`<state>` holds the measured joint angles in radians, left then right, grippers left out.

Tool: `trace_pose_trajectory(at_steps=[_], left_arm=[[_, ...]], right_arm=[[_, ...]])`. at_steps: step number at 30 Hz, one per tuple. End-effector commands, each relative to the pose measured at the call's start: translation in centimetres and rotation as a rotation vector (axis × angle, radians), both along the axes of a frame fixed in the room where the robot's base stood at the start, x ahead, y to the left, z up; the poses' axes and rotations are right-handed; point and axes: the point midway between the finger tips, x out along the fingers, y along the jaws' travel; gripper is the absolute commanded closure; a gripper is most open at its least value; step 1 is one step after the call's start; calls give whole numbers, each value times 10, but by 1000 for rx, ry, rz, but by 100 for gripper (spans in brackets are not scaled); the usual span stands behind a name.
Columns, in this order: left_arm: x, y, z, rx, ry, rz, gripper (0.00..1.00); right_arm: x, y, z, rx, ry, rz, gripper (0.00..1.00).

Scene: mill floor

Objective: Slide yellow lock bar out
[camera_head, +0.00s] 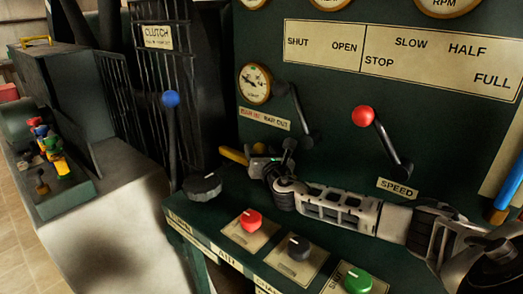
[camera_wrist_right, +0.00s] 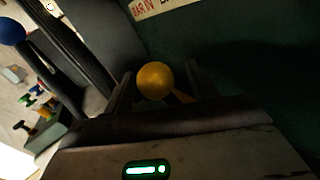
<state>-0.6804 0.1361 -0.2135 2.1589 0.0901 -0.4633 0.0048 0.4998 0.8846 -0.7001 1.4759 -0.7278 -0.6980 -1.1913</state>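The yellow lock bar (camera_head: 233,155) sticks out to the left from the dark green panel, low beside the black grille. My right gripper (camera_head: 258,162) is at the bar's right part in the head view and hides some of it. In the right wrist view the bar's round yellow knob (camera_wrist_right: 154,80) sits between the two fingers of the right gripper (camera_wrist_right: 157,90). Gaps show on both sides of the knob, so the fingers look open around it. A short piece of the yellow bar shows behind the knob. My left gripper is not in view.
A label reading BAR IN, BAR OUT (camera_head: 264,119) is above the bar. A blue-knobbed lever (camera_head: 171,99) stands to the left and a red-knobbed speed lever (camera_head: 363,116) to the right.

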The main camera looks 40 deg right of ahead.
Motion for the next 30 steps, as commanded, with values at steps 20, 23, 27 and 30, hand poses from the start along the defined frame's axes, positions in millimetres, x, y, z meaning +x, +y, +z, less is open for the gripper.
trace_pose_trajectory(at_steps=[20,23,27,30], left_arm=[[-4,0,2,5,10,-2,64],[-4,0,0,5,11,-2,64],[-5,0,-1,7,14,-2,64],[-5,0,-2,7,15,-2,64]], right_arm=[[-73,27,0,-1,3,7,42],[-96,35,0,0,2,5,42],[-123,44,0,0,3,4,42],[-137,49,0,0,2,3,42]])
